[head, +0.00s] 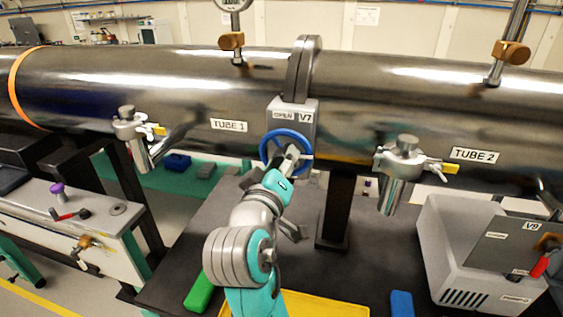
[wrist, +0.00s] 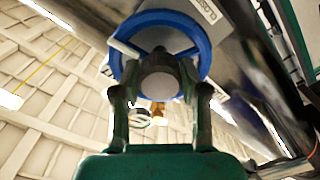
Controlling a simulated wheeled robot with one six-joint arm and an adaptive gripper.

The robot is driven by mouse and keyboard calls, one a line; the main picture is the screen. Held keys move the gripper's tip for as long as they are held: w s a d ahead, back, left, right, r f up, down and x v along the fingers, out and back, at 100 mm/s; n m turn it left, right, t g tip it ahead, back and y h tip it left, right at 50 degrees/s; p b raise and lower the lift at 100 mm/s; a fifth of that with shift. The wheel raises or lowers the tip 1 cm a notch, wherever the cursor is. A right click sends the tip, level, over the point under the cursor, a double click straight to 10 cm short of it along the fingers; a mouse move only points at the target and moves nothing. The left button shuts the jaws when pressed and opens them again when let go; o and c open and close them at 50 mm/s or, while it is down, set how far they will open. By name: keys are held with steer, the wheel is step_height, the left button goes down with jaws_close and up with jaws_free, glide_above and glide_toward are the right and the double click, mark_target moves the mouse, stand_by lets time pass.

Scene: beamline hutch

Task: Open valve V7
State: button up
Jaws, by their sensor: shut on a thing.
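Valve V7 (head: 305,127) is a grey box under the flange between the two tubes. Its label shows "V7" beside a small word that looks like "OPEN". Its blue handwheel (head: 265,150) faces me. In the wrist view the blue wheel (wrist: 203,48) surrounds a round grey hub (wrist: 160,84). My gripper (head: 298,157) reaches up to the wheel from below. In the wrist view its fingers (wrist: 160,92) stand either side of the hub, shut on the handwheel. The exact finger contact is partly hidden in both views.
Tube 1 (head: 170,85) and Tube 2 (head: 430,100) run across above the dark table. Side valves (head: 135,130) (head: 403,160) hang to the left and right. A grey box labelled V9 (head: 500,245) stands at right. A green block (head: 200,290) and a blue block (head: 402,304) lie in front.

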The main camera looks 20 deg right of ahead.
steer(key=n, duration=0.4)
steer(key=shift+r+n, duration=0.1)
steer(key=shift+n, duration=0.2)
steer(key=n, duration=0.3)
steer(key=shift+n, duration=0.4)
steer(key=n, duration=0.4)
steer(key=shift+n, duration=2)
steer(key=o, duration=1.1)
